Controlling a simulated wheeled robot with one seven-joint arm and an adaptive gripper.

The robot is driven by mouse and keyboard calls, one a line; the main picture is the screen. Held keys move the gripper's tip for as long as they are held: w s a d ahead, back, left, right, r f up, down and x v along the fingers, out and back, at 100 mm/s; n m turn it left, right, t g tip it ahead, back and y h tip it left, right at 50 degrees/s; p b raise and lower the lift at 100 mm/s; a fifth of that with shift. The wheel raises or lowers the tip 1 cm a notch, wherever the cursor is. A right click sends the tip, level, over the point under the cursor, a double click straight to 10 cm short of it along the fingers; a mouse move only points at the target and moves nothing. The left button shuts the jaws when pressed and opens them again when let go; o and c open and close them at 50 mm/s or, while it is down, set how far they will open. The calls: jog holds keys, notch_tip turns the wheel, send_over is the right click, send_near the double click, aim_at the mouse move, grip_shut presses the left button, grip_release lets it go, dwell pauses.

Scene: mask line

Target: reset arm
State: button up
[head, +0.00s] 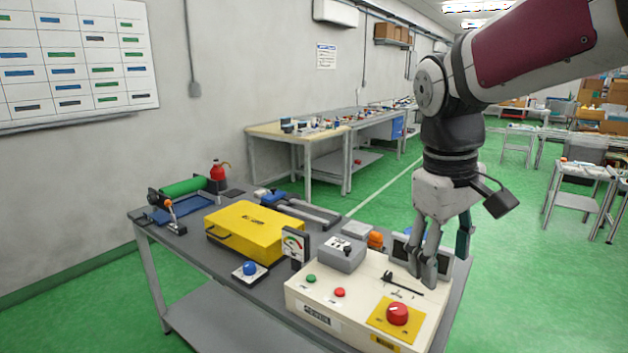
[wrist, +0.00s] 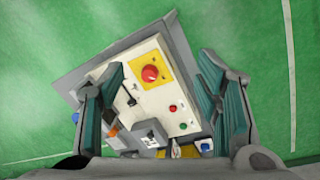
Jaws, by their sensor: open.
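My gripper (head: 442,250) is at the end of my arm, pointing down above the right end of the grey table (head: 215,285). In the wrist view my gripper (wrist: 165,105) shows its two teal-padded fingers wide apart, with nothing between them at finger height. Below it is a cream control box (head: 330,300) with a red knob (head: 397,313) on a yellow plate, a green button (head: 311,279), a red button (head: 340,292) and a black lever (head: 402,284). The same box shows in the wrist view (wrist: 160,103). In the head view the fingers partly cover a dark panel (head: 402,250) behind the box.
A yellow case (head: 250,230), a dial gauge (head: 294,246), a blue button (head: 249,268), a grey box (head: 341,254) and a green roller (head: 184,187) stand on the table. Another workbench (head: 300,135) stands along the wall.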

jog(key=s+f+m+t+y+p, duration=0.1)
jog(key=s+m, duration=0.4)
jog(key=s, duration=1.2)
jog(key=f+t, duration=0.1)
jog(key=t, duration=0.1)
jog(key=shift+s+d+f+t+y, duration=0.15)
jog(key=shift+s+d+t+y, duration=0.1)
jog(key=shift+d+t+y, duration=0.05)
